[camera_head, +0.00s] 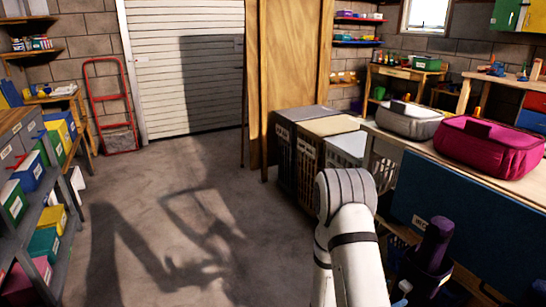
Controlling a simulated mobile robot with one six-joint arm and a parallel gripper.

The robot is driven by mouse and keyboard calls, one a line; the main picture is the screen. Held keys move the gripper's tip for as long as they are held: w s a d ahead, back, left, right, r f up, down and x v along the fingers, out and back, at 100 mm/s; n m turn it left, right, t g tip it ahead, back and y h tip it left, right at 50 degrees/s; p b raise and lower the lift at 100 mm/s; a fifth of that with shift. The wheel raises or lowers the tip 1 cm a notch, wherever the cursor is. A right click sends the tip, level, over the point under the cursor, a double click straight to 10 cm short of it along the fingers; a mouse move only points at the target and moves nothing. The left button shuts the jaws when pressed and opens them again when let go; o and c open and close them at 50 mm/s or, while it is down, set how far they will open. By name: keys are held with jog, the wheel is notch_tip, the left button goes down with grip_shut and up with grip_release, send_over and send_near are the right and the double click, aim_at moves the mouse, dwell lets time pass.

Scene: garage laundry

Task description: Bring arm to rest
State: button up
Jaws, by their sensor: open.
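My white and grey arm (351,240) rises from the bottom edge, right of centre, with its rounded grey elbow uppermost. The rest of the arm is out of the frame or hidden behind this part. My gripper does not show, so I cannot see its jaws or anything in them. A shadow shaped like an arm falls on the floor to the left.
A counter (385,137) on the right holds a grey bag (408,121) and a magenta bag (490,147). Lidded hampers (310,150) stand beside my arm. A shelf of coloured bins (45,220) lines the left. The concrete floor (190,190) between is clear.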

jog(key=s+a+r+m+g+y+p, duration=0.25)
jog(key=s+r+m+g+p, duration=0.35)
jog(key=r, duration=0.7)
jog(key=s+a+r+m+g+y+p, duration=0.2)
jog(key=s+r+m+g+y+p, duration=0.2)
jog(key=s+r+m+p, duration=0.6)
jog(key=w+a+r+m+t+y+p, duration=0.1)
jog(key=a+r+m+t+y+p, duration=0.1)
jog(key=a+r, duration=0.6)
jog(key=a+r+m+t+y+p, duration=0.2)
jog(key=a+r+t+y+p, duration=0.3)
jog(key=r, duration=0.8)
jog(key=a+y+p, duration=0.1)
jog(key=a+y, duration=0.2)
jog(key=shift+w+r+m+y, duration=0.2)
jog(key=shift+w+m+y, duration=0.15)
jog(key=shift+m, duration=0.05)
